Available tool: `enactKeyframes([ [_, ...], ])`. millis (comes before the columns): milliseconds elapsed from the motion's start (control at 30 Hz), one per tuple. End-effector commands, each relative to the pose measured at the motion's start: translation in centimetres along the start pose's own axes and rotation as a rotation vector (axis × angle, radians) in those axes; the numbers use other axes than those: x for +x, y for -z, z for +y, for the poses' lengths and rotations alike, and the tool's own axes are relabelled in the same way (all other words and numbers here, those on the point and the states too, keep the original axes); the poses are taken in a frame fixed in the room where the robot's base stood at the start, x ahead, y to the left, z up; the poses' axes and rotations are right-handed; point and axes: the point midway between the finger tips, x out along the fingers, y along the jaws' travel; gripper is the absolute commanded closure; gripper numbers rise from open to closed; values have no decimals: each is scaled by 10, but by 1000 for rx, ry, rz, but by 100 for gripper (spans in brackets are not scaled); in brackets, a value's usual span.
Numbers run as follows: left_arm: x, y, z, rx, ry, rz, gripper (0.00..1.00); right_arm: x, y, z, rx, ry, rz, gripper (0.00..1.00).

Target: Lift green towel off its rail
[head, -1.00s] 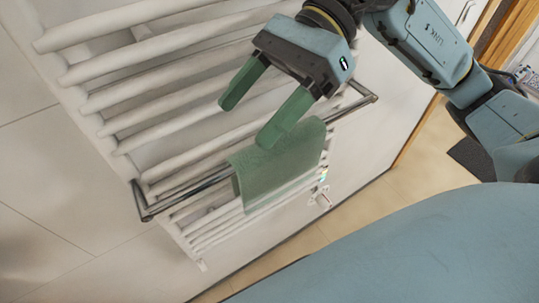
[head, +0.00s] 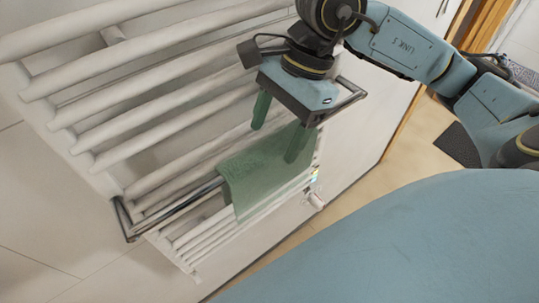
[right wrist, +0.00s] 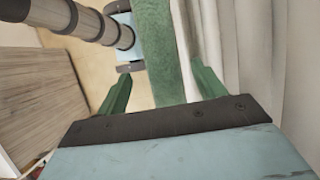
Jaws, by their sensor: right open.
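The green towel (head: 248,177) hangs folded over the chrome rail (head: 178,208) in front of the white radiator. My right gripper (head: 275,143) is open above the towel's right part, fingers pointing down. One finger overlaps the towel in the head view; the other is on the radiator side. In the right wrist view the towel (right wrist: 155,45) shows as a green strip between the two open fingers (right wrist: 161,69). I cannot tell whether either finger touches it. The rail's right part is partly hidden by the gripper. My left gripper is not in view.
The white radiator (head: 120,90) with its thick bars stands close behind the rail. A small white valve (head: 316,200) sits below the towel's right side. Tan floor (head: 345,187) and a dark mat (head: 458,145) lie to the right.

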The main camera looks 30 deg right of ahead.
Motion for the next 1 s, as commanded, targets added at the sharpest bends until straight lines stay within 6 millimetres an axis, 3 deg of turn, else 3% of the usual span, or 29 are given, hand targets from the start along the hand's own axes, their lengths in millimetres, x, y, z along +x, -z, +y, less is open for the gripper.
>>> enactKeyframes([
  [300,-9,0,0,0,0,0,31,43,1,-3,1,-5,-2,31],
  [400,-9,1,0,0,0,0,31,49,1,-3,0,-1,-3,31],
  [1000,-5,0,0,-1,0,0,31,52,2,-4,0,0,-2,31],
])
